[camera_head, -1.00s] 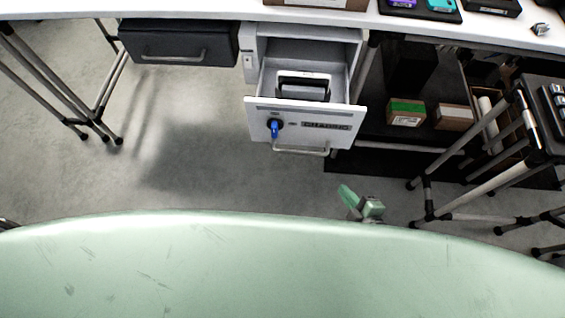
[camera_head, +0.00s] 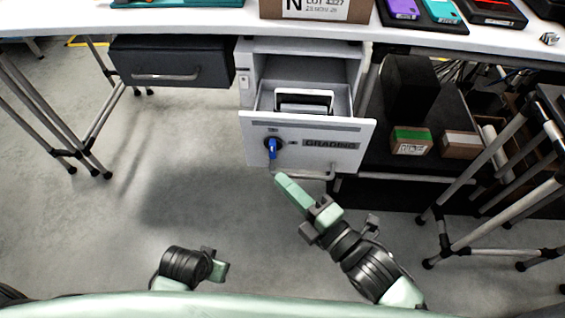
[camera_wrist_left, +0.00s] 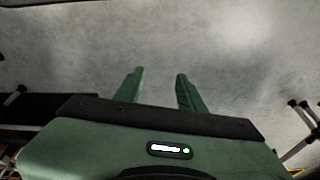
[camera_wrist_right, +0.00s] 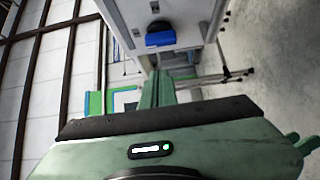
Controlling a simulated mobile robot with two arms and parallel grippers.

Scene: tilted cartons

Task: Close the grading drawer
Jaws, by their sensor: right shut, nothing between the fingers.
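The grading drawer (camera_head: 312,154) is pulled open from the white cabinet (camera_head: 245,75) under the table. Its white front carries a GRADING label, a blue key (camera_head: 272,148) in a lock and a bar handle (camera_head: 303,175). A dark device with a pale top (camera_head: 303,101) sits inside. My right gripper (camera_head: 281,181) is shut and empty, just below and in front of the drawer's handle; I cannot tell whether it touches. The right wrist view shows its closed fingers (camera_wrist_right: 157,88) and the blue key (camera_wrist_right: 160,36). My left gripper (camera_wrist_left: 157,85) is open and empty over the floor.
A dark closed drawer (camera_head: 172,62) hangs to the left. Boxes (camera_head: 411,141) stand on a dark shelf at right, near a metal-legged stand (camera_head: 495,195). A carton (camera_head: 318,9) and phone trays lie on the tabletop. The floor in front is clear.

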